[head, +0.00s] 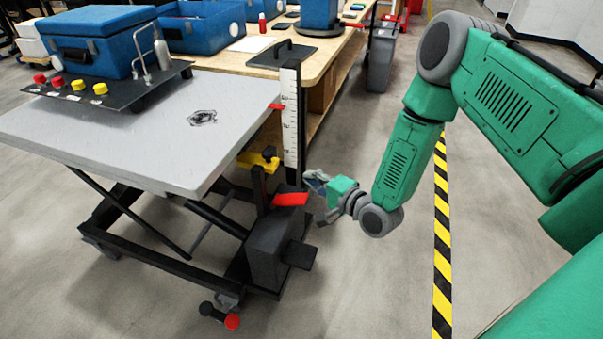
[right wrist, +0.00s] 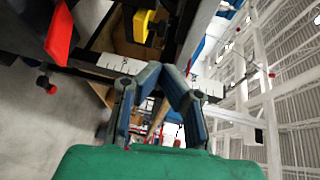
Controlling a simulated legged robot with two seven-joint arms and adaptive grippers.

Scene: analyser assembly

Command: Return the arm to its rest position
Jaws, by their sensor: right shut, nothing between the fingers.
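My right gripper (head: 314,182) is at the end of my green right arm, just right of the lift table's control post (head: 270,245) and its red lever (head: 290,199). In the right wrist view my right gripper (right wrist: 168,72) has its blue-grey fingers converging at the tips, with nothing between them. The arm hangs bent over open floor. The red lever (right wrist: 60,35) also shows at the upper left of the right wrist view, apart from the fingers. My left gripper is not in view.
The grey lift table (head: 150,130) carries a blue box (head: 95,45) on a dark panel with knobs. A white measuring scale (head: 291,115) stands at its right edge. A wooden workbench (head: 335,60) is behind. Floor on the right, along the yellow-black tape (head: 441,230), is clear.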

